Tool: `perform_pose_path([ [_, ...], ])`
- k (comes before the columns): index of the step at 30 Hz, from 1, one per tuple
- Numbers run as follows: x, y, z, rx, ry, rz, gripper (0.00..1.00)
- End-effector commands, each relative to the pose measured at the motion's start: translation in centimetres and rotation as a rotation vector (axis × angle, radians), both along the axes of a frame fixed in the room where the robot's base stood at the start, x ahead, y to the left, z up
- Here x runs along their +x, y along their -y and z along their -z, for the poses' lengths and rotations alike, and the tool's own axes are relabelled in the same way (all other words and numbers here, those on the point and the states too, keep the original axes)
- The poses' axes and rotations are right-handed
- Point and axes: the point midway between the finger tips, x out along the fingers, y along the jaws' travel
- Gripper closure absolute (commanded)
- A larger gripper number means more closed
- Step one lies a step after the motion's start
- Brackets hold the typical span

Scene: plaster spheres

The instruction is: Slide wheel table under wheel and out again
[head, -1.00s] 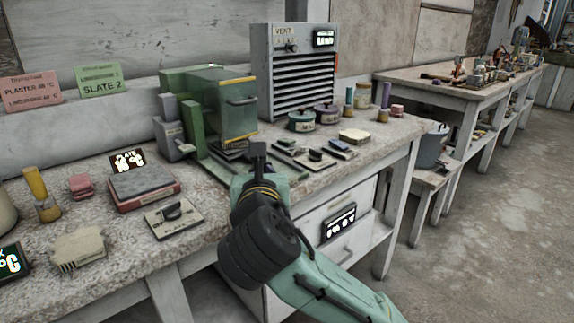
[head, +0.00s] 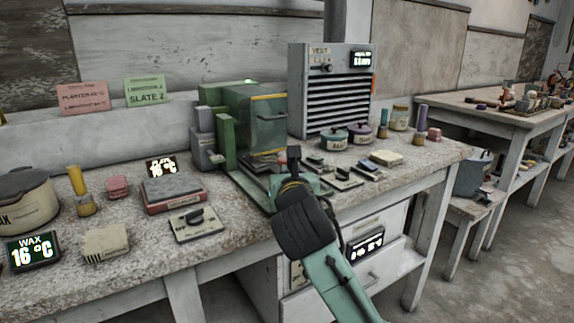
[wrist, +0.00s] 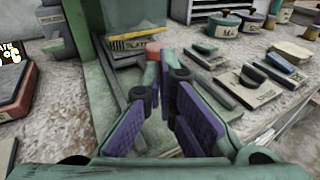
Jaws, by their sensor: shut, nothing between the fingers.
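The green wheel machine (head: 226,122) stands on the bench in the head view, with a yellow-edged see-through guard (head: 268,122) on its front. I cannot make out the wheel behind the guard. Low flat green parts at the machine's foot (wrist: 100,85) show in the wrist view; I cannot tell which is the sliding table. A small red knob (wrist: 153,48) shows just beyond my fingertips. My gripper (head: 293,154) is shut and empty, in front of the guard's right side. In the wrist view its purple-padded fingers (wrist: 166,65) point at the knob; contact is unclear.
A grey vent box (head: 330,90) stands behind on the right. Small plates with black handles (head: 340,176) lie right of my gripper. A red-based hotplate (head: 173,196) and a switch plate (head: 197,224) lie left. Lidded pots (head: 334,138) stand before the vent.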

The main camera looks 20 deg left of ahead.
Motion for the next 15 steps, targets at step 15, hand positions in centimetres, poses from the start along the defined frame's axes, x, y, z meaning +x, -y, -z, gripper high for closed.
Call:
perform_pose_path([
  [15, 3.5, -1.7, 0.5, -0.001, 0.0, -0.001, 1.0],
])
